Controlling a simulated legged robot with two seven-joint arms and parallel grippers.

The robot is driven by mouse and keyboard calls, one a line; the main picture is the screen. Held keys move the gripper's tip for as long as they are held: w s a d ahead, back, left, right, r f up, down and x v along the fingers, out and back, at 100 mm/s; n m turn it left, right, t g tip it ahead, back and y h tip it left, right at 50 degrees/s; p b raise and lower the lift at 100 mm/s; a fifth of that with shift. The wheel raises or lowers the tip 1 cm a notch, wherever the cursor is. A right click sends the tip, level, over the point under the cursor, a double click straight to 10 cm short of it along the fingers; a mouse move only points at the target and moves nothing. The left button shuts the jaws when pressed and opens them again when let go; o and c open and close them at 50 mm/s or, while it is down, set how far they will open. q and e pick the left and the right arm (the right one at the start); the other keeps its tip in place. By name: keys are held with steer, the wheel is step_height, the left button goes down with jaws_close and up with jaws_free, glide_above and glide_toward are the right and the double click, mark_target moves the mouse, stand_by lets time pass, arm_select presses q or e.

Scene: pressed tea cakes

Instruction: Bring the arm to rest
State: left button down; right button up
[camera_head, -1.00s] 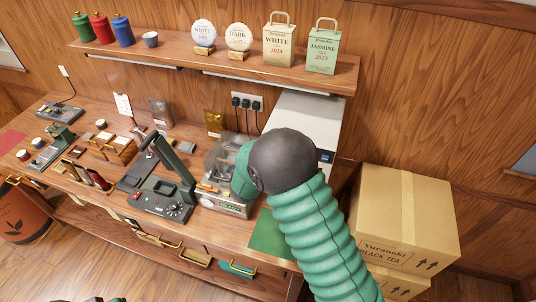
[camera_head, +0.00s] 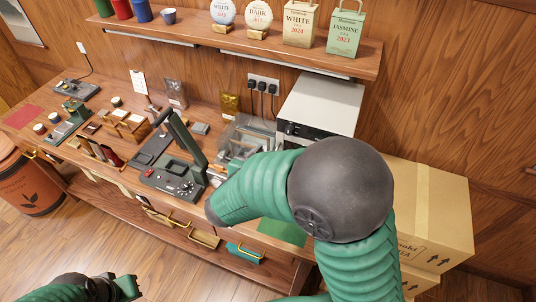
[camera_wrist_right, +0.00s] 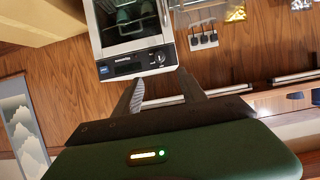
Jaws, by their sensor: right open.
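My right arm (camera_head: 260,190) is green with a dark round elbow and crosses the right half of the head view. Its forearm points left and ends near the front of the workbench (camera_head: 180,235); the right gripper itself is not visible there. In the right wrist view my right gripper (camera_wrist_right: 163,92) has its two fingers apart, with nothing seen between them. My left gripper (camera_head: 127,288) shows at the bottom left of the head view, low in front of the bench and away from objects; its jaws are too small to read.
A grey-white oven-like box (camera_head: 318,104) stands at the bench's back right, also in the wrist view (camera_wrist_right: 131,35). A black device with a raised lever (camera_head: 175,178) sits left of the forearm. Cardboard boxes (camera_head: 430,200) stand right. A shelf (camera_head: 300,62) runs above. Floor in front is clear.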

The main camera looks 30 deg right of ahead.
steer(key=a+f+n+y+b, duration=0.7)
steer(key=a+f+y, duration=0.25)
steer(key=f, duration=0.35)
steer(key=s+d+f+n+g+b, duration=0.1)
steer(key=s+d+f+g, duration=0.1)
steer(key=s, duration=0.5)
steer(key=s+d+f+n+g+b, duration=0.1)
steer(key=s+d+f+g, duration=0.2)
steer(key=s, duration=0.4)
steer(key=shift+s+f+n+g+y, duration=0.45)
steer(key=shift+f+g, duration=0.15)
steer(key=shift+f, duration=0.2)
steer(key=shift+w+a, duration=0.15)
steer(key=shift+a, duration=0.05)
steer(key=shift+d, duration=0.1)
